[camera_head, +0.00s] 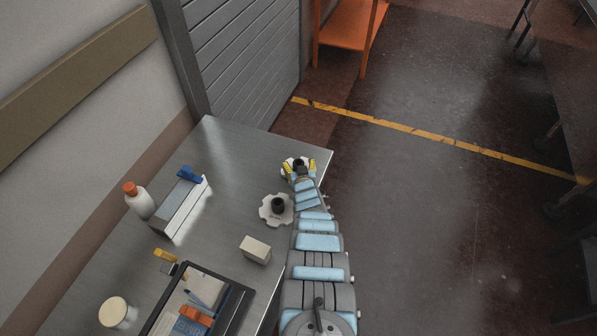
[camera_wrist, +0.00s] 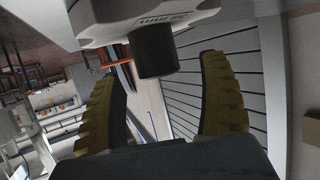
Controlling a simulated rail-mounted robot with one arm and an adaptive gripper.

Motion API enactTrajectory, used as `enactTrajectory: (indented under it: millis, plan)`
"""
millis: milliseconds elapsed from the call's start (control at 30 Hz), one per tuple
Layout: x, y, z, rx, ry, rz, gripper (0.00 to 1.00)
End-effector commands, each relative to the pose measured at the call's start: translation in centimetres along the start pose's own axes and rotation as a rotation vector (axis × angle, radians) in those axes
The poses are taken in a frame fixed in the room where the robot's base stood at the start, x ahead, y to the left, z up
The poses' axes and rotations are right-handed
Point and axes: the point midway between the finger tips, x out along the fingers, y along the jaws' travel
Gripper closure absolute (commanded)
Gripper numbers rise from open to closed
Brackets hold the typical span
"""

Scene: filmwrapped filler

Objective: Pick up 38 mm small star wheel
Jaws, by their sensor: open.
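A white star wheel with a black hub (camera_head: 297,160) is at my gripper near the table's far right corner, largely hidden by it. In the wrist view this white wheel (camera_wrist: 185,18) fills the top, with printing that includes "mm"; I cannot read the size. Its black hub (camera_wrist: 152,52) shows between the fingers. My gripper (camera_head: 300,168) is open, its yellow fingers on either side of the wheel's hub; the fingers also show in the wrist view (camera_wrist: 158,72). Contact cannot be told. A second, larger-looking white star wheel (camera_head: 268,212) with a black hub lies nearer, left of my arm.
The grey metal table (camera_head: 230,160) has bare room at its far left. A cream block (camera_head: 255,250), a long box with a blue part (camera_head: 182,208), an orange-capped bottle (camera_head: 140,200), a white round jar (camera_head: 117,312) and a black tray (camera_head: 240,300) of small items stand nearer.

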Motion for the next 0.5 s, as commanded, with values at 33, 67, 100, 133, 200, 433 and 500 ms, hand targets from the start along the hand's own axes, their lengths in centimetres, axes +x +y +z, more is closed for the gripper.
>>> enactTrajectory:
  millis: [33,67,100,133,200,433,500]
  plan:
    - [0.6,0.1,0.7,-0.001,0.000,0.000,0.24]
    - [0.8,0.1,0.7,0.000,-0.001,0.001,0.24]
    - [1.1,0.1,0.7,0.000,-0.001,0.001,0.24]
    - [1.3,0.1,0.6,-0.001,-0.001,0.001,0.24]
    - [1.6,0.1,0.5,0.000,0.001,0.001,0.24]
    - [1.9,0.0,0.2,0.000,-0.002,0.001,0.24]
    - [1.9,0.0,0.2,0.000,-0.002,0.001,0.24]
